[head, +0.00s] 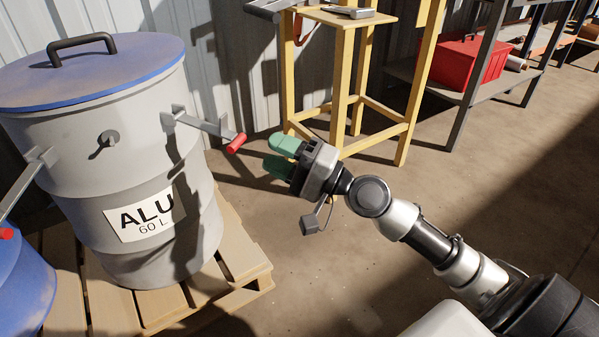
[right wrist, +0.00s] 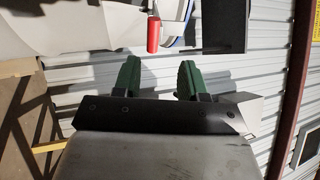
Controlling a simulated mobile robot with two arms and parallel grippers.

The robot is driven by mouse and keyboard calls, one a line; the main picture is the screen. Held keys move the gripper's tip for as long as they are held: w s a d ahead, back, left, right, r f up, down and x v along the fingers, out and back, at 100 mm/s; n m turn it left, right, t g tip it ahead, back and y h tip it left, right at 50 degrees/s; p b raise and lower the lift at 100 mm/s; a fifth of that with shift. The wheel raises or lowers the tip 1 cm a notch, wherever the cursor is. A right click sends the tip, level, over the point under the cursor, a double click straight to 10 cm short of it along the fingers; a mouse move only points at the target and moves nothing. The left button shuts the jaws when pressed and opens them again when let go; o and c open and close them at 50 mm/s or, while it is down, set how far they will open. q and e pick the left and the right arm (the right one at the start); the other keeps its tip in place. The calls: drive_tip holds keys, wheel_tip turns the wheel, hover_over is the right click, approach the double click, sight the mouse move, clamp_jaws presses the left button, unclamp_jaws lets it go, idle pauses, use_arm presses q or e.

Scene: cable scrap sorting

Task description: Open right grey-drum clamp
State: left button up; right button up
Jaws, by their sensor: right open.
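The grey drum (head: 150,150) with a blue lid (head: 90,75) and an "ALU 60 L" label stands on a wooden pallet. Its right clamp (head: 203,125) is a grey lever that sticks out to the right and ends in a red grip (head: 236,143). A second clamp (head: 30,180) is on the drum's left side. My right gripper (head: 278,155), with green fingers, is open and empty just right of the red grip, apart from it. In the right wrist view, the red grip (right wrist: 153,35) shows beyond the open fingers (right wrist: 158,80), nearer the left one. My left gripper is out of view.
The pallet (head: 255,275) reaches out under the drum. A blue drum (head: 22,285) stands at the lower left. A yellow stand (head: 350,75) is behind my right gripper. A red box (head: 468,62) sits on a shelf at the back right. The floor at right is clear.

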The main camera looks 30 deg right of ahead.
drive_tip(key=shift+b+v, duration=0.7)
drive_tip(key=shift+v, duration=1.9)
